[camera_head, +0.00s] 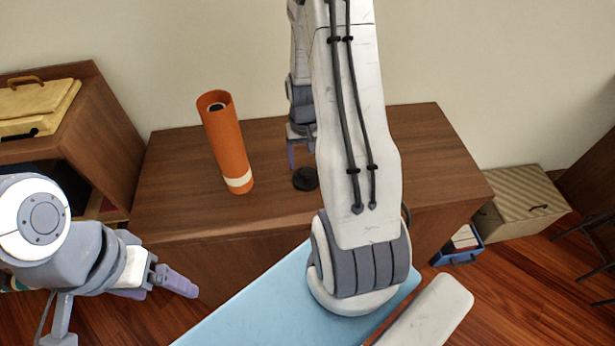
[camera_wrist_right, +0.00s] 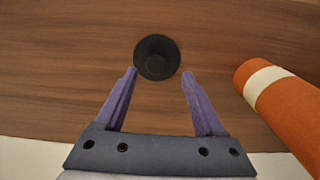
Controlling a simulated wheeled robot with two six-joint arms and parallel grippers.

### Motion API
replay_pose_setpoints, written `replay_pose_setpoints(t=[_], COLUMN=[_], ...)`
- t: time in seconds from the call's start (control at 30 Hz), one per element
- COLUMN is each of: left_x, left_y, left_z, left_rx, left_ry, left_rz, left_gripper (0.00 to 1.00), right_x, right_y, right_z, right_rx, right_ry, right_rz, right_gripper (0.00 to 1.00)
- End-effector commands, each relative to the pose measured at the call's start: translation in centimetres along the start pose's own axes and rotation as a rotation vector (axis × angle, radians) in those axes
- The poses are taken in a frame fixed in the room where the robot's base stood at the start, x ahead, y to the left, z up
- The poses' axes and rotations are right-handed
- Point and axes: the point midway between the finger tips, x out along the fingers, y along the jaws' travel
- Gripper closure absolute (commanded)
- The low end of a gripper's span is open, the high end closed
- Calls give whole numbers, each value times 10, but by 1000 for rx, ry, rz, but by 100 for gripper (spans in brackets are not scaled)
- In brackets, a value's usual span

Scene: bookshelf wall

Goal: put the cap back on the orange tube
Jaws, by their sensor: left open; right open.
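The orange tube (camera_head: 226,142) stands upright on the wooden cabinet top, its open dark mouth at the top and a cream band near its base. It also shows at the right of the right wrist view (camera_wrist_right: 289,105). The black round cap (camera_head: 305,179) lies on the cabinet top to the right of the tube. In the right wrist view the cap (camera_wrist_right: 157,58) is just beyond and between the fingertips. My right gripper (camera_wrist_right: 159,75) is open and empty, pointing down above the cap; my arm partly hides it in the head view. My left gripper (camera_head: 178,289) is open, low in front of the cabinet.
The wooden cabinet top (camera_head: 185,195) is clear around the tube and cap. A taller wooden shelf (camera_head: 110,130) with a yellow case (camera_head: 38,105) stands at the left. A striped box (camera_head: 520,205) and a blue bin (camera_head: 460,248) sit on the floor at the right.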

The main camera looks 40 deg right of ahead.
Motion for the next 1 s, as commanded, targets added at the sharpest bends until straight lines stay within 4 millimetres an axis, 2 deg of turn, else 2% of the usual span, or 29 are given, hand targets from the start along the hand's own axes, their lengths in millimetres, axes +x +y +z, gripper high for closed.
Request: replay_pose_setpoints(t=[0.3, 0.7, 0.73, 0.87, 0.9, 1.0], left_x=[-9, -9, -9, -9, -9, -9], left_y=[1, 1, 1, 1, 1, 1], left_z=[0, 0, 0, 0, 0, 0], left_rx=[0, 0, 0, 0, 0, 0], left_ry=[0, 0, 0, 0, 0, 0], left_rz=[0, 0, 0, 0, 0, 0], left_gripper=[13, 13, 13, 13, 13, 13], right_x=[41, 45, 45, 45, 45, 45], right_y=[6, 6, 6, 6, 6, 6], right_z=[-1, -2, -2, -2, -2, -2], right_rx=[1, 1, 1, 1, 1, 1], right_ry=[-3, 0, 0, -1, 0, -1], right_rz=[0, 0, 0, 0, 0, 0], right_gripper=[29, 29, 33, 82, 98, 100])
